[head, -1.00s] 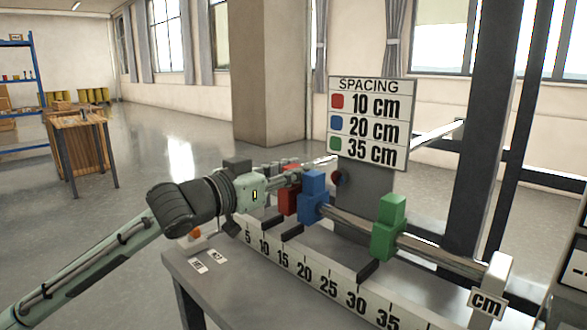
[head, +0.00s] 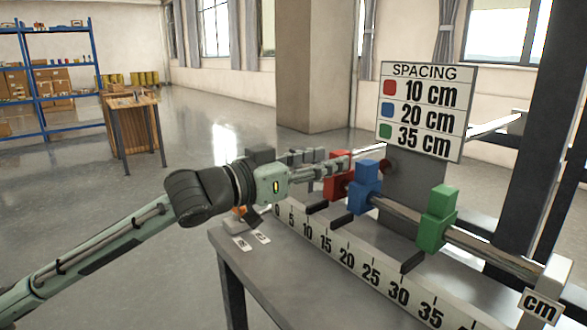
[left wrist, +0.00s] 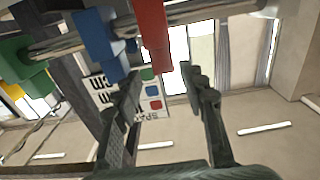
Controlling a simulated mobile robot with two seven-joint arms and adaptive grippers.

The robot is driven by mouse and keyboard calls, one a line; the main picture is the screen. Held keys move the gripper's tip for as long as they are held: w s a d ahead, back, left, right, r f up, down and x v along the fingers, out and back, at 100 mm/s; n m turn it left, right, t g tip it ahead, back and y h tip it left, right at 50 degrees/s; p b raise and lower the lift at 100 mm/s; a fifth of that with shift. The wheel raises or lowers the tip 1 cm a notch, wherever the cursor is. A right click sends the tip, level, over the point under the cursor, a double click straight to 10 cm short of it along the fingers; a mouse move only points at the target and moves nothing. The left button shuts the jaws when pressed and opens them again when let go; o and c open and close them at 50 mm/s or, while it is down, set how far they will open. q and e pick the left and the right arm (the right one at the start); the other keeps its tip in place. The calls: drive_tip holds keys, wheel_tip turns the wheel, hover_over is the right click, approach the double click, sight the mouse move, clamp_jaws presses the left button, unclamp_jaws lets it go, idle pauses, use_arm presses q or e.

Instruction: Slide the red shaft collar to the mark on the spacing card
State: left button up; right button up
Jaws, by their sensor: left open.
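The red collar (head: 338,187) sits on a horizontal shaft, left of the blue collar (head: 364,188) and the green collar (head: 437,218). The spacing card (head: 426,109) lists red 10 cm, blue 20 cm, green 35 cm. A scale (head: 336,250) runs below the shaft; the red collar's exact reading is unclear. My left gripper (head: 340,163) is open at the red collar and partly hides it. Contact is unclear. My right gripper is out of view.
The shaft and scale stand on a grey table (head: 258,262) with two small labels at its near left corner. Dark posts (head: 490,110) rise behind on the right. A wooden bench (head: 135,125) and blue shelving (head: 60,85) stand farther off. The floor at left is open.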

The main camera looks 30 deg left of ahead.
use_arm(q)
drive_tip(key=v, duration=0.7)
idle(0.6)
